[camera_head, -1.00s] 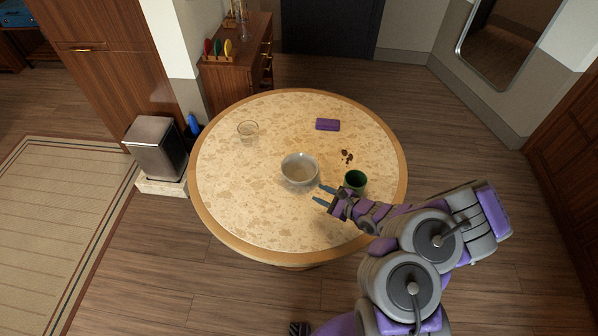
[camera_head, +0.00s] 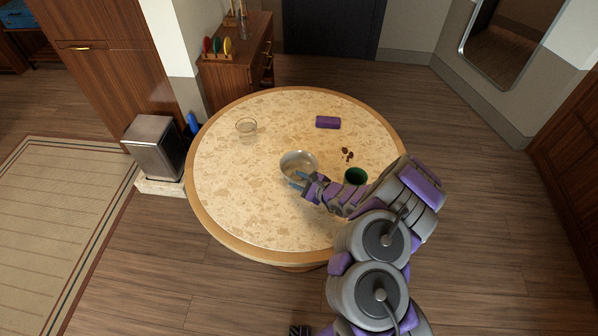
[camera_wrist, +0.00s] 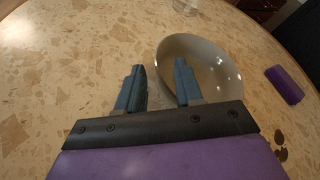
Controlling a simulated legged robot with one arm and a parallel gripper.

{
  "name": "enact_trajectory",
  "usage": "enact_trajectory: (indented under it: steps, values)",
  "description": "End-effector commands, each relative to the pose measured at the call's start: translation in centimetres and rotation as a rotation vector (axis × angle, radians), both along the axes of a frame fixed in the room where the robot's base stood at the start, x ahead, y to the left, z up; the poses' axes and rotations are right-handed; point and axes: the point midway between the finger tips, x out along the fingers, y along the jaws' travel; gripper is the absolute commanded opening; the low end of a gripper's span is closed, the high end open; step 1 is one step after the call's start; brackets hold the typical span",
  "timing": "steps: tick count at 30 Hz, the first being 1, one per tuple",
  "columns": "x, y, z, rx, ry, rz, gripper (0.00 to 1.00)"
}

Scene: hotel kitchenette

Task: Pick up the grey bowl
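The grey bowl (camera_head: 299,163) stands upright on the round table, near its middle. In the wrist view the bowl (camera_wrist: 215,70) lies ahead and to the right, and looks empty. My gripper (camera_head: 297,180) is at the bowl's near side. In the wrist view my gripper (camera_wrist: 158,82) has its two fingers apart. The right finger overlaps the bowl's left part in the picture, and the left finger is over bare table outside the bowl. The near rim seems to lie between or just ahead of the fingers; I cannot tell whether they touch it.
The round table (camera_head: 240,205) also holds a green cup (camera_head: 355,176) close to my arm, brown crumbs (camera_head: 347,153), a purple sponge-like block (camera_head: 328,122) and a clear glass (camera_head: 246,126). The table's left and front areas are clear. A metal bin (camera_head: 153,148) stands left of the table.

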Motion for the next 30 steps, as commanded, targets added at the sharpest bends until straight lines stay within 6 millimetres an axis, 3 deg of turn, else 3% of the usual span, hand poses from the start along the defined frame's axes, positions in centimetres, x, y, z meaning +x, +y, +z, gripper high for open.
enact_trajectory:
  steps: [9, 18, 30]
  values:
    - [2.2, 3.3, -1.8, -0.002, -0.001, 0.005, 0.36]
    - [2.4, 3.3, -1.7, 0.002, -0.001, 0.002, 0.35]
    - [2.5, 3.4, -1.8, -0.001, 0.0, 0.002, 0.0]
